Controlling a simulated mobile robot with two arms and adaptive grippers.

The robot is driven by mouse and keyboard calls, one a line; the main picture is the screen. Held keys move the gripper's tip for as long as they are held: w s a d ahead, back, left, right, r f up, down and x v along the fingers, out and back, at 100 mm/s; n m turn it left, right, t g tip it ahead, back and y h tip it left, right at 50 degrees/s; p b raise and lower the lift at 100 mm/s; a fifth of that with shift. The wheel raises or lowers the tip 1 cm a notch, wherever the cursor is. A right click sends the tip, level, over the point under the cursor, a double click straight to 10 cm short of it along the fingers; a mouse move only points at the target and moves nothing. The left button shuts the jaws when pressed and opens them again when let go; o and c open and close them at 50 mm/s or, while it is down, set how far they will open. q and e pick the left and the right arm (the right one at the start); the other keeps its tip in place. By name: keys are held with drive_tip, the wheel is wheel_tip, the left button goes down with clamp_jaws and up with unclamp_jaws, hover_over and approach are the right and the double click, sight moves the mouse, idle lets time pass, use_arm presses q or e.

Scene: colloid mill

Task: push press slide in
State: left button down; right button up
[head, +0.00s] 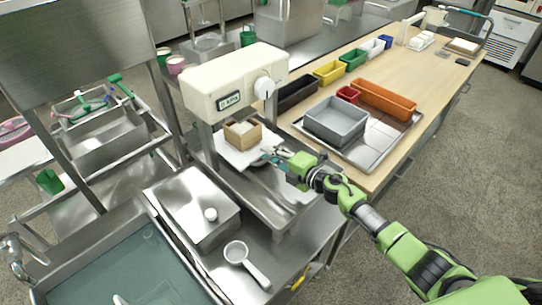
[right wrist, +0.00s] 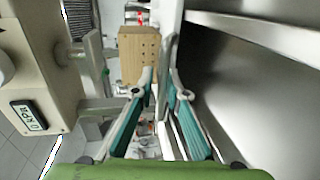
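The press (head: 235,84) has a cream head with a white dial and stands on a steel bench. Its pale slide plate (head: 232,154) sticks out under the head. A small wooden box (head: 242,133) with a light filling sits on that plate. The box shows ahead in the right wrist view (right wrist: 138,55), and the press head (right wrist: 35,75) is at the left there. My right gripper (head: 268,153) is just right of the box, by the plate's edge. I cannot tell whether the tips touch. My left gripper is out of view.
A steel box (head: 192,208) and a white ladle (head: 237,253) lie in front of the press, near the sink (head: 140,270). A steel tray (head: 375,148) with a grey bin (head: 336,121) stands to the right. Coloured bins line the wooden table (head: 425,75).

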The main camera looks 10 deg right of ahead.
drive_tip(key=v, duration=1.1)
drive_tip(key=shift+s+d, duration=0.2)
drive_tip(key=shift+s, duration=0.15)
drive_tip(key=shift+r, duration=0.1)
